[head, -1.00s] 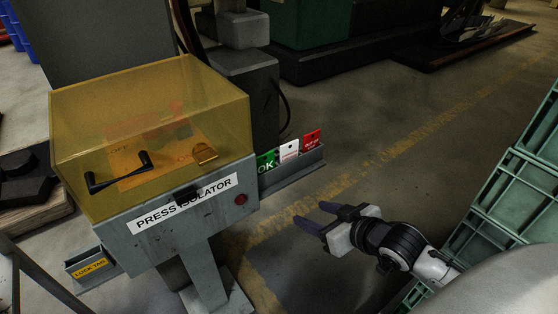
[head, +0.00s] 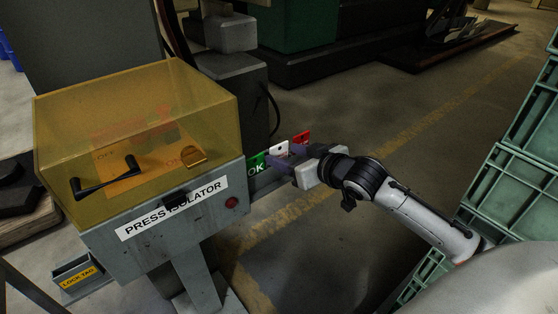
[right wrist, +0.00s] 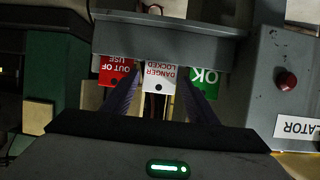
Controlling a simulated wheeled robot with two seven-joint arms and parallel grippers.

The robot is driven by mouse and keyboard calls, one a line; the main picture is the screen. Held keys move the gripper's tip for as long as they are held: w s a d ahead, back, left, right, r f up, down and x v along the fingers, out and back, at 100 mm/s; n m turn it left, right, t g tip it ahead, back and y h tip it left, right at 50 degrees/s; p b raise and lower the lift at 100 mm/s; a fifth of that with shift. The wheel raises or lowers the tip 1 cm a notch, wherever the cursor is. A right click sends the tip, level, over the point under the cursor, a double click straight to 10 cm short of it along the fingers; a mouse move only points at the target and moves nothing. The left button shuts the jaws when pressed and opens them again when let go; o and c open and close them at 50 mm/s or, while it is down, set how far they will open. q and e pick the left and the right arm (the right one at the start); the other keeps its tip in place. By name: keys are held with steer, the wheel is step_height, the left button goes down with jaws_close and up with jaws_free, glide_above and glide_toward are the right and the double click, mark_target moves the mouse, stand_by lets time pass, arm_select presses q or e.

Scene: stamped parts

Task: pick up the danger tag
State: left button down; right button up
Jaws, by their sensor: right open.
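The danger tag (head: 279,148) is a white card in the grey tag rack on the right side of the isolator box. In the right wrist view the danger tag (right wrist: 159,76) reads "DANGER LOCKED" upside down and has a dark hole. My right gripper (head: 286,160) is at the rack with its purple fingers pointing at the tags. In the right wrist view my right gripper (right wrist: 159,92) is open, one finger on each side of the white tag. I cannot tell whether they touch it. My left gripper is not in view.
A green OK tag (right wrist: 203,79) and a red OUT OF USE tag (right wrist: 115,71) flank the white tag closely in the rack (right wrist: 165,40). The press isolator (head: 172,215) has a yellow clear cover. Green crates (head: 510,195) stand at the right.

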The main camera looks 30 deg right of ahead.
steer(key=shift+x, duration=0.9)
steer(key=shift+a, duration=0.1)
steer(key=shift+c, duration=0.3)
steer(key=c, duration=0.7)
steer(key=shift+r, duration=0.15)
steer(key=shift+c, duration=0.2)
